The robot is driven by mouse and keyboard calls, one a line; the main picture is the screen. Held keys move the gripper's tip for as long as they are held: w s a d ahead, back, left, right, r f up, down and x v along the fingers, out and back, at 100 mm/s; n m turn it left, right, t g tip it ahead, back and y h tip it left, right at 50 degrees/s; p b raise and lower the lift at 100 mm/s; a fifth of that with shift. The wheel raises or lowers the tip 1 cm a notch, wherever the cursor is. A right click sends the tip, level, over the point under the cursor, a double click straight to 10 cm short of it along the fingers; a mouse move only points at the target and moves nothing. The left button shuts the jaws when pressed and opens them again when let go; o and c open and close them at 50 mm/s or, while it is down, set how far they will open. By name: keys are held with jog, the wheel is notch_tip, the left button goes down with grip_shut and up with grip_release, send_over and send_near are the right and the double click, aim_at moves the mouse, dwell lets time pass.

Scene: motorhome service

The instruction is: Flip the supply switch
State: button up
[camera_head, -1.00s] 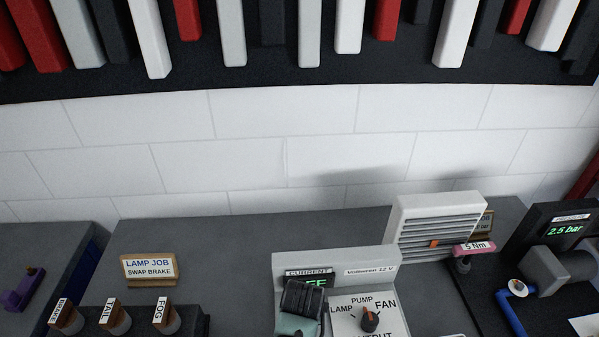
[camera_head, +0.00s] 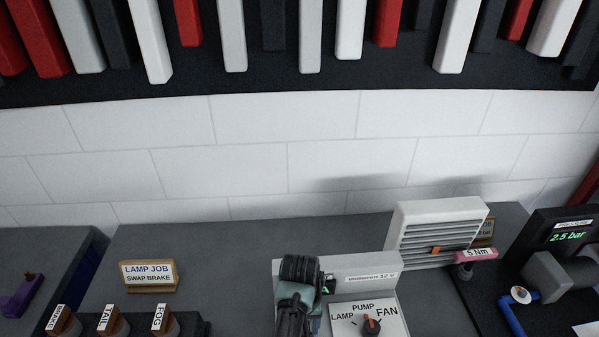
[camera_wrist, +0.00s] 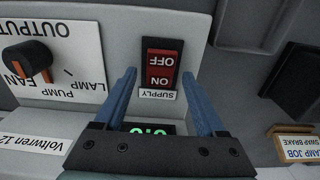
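The supply switch (camera_wrist: 162,66) is a red rocker in a black frame, marked OFF and ON, above a SUPPLY label (camera_wrist: 157,95) in the wrist view. Which side is pressed in, I cannot tell. My gripper (camera_wrist: 158,74) is open and empty, its two blue fingers apart, one to each side of the switch in the picture. Contact cannot be told. In the head view my gripper (camera_head: 297,290) covers the left part of the Voltwren 12 V supply box (camera_head: 350,263) and hides the switch. A green display (camera_wrist: 148,128) is partly hidden by my gripper.
The output knob (camera_head: 372,326) sits right of my gripper in the head view. A vented white heater-like box (camera_head: 438,225) and a pink 5 Nm tool (camera_head: 475,254) stand further right.

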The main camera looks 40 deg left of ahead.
jog(key=shift+r, duration=0.1)
notch_tip(320, 180, up, 13)
jog(key=shift+s+d, duration=0.15)
dwell(0.4)
dwell(0.5)
jog(key=w+d+r+m+t+y+b, duration=0.1)
jog(key=w+d+r+m+t+y, duration=0.15)
jog(key=w+r+t, duration=0.45)
jog(key=w+d+r+m+t+y+b, duration=0.1)
jog(key=w+d+r+t+b, duration=0.15)
jog(key=w+r, duration=0.7)
jog(key=d+r+m+t, duration=0.1)
jog(key=d+r+t, duration=0.35)
jog(key=r, duration=0.45)
jog(key=d+r+m+t, duration=0.2)
jog(key=d+r+t, duration=0.2)
jog(key=d+r, duration=0.3)
jog(key=s+d+r+m+t+h+b, duration=0.1)
jog(key=s+d+r+t, duration=0.3)
jog(key=s+r, duration=0.4)
jog(key=s+d+r+m+t+h+b, duration=0.1)
jog(key=s+d+r+t, duration=0.4)
jog(key=r, duration=0.6)
jog(key=s+m+h, duration=0.1)
jog(key=s+h, duration=0.1)
jog(key=shift+s+d+r, duration=0.2)
jog(key=shift+s+d, duration=0.2)
